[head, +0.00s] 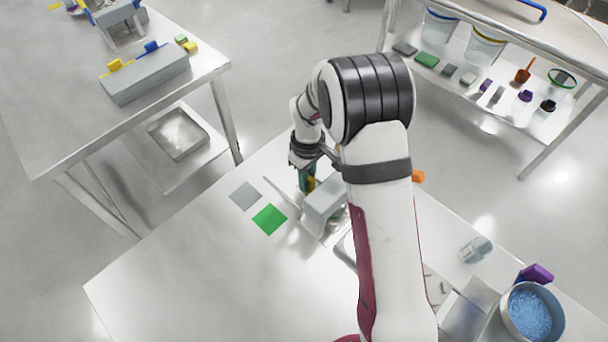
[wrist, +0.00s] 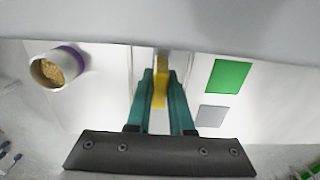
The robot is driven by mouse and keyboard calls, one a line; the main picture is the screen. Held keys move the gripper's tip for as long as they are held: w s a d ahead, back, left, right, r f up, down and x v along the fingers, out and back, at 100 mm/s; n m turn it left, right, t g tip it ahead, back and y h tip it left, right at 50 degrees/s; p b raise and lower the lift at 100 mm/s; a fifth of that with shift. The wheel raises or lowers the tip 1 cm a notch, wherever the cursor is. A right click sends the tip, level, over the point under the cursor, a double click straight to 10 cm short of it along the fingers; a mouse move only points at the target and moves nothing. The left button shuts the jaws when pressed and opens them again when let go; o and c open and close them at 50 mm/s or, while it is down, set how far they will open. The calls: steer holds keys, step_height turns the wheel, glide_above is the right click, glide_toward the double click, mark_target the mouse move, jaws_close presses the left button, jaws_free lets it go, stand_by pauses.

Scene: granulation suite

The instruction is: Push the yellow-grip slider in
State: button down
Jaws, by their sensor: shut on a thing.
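The yellow grip (wrist: 160,84) of the slider is between the two teal fingers of my gripper (wrist: 160,92) in the wrist view, and the fingers are shut on it. A little of the yellow also shows beside the fingertips in the head view (head: 311,184). My gripper (head: 306,178) reaches down to the left end of a grey block-like housing (head: 325,199) on the near table. The housing fills the top of the wrist view (wrist: 160,22). My arm covers the housing's right side in the head view, and how far the slider stands out cannot be told.
A green square (head: 269,219) and a grey square (head: 245,195) lie flat beside the housing. A cup (wrist: 60,70) with yellowish grains stands across from them. A bowl of blue granules (head: 532,312) is at lower right. The near table's left part is clear.

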steer(key=c, duration=0.8)
jaws_free()
steer(key=shift+s, duration=0.1)
step_height(320, 180, up, 16)
steer(key=shift+f, duration=0.15)
steer(key=shift+d, duration=0.1)
steer(key=s+d+r+m, duration=0.2)
steer(key=s+r+m, duration=0.1)
steer(key=s, duration=0.3)
steer(key=s+d+r+m, duration=0.2)
steer(key=s+m, duration=0.1)
steer(key=s, duration=0.3)
steer(key=s+f+m+y, duration=0.1)
steer(key=s+m, duration=0.7)
steer(key=s, duration=0.8)
steer(key=shift+s+d+f+m+y, duration=0.3)
steer(key=shift+s+d+f+y, duration=0.15)
steer(key=shift+f, duration=0.2)
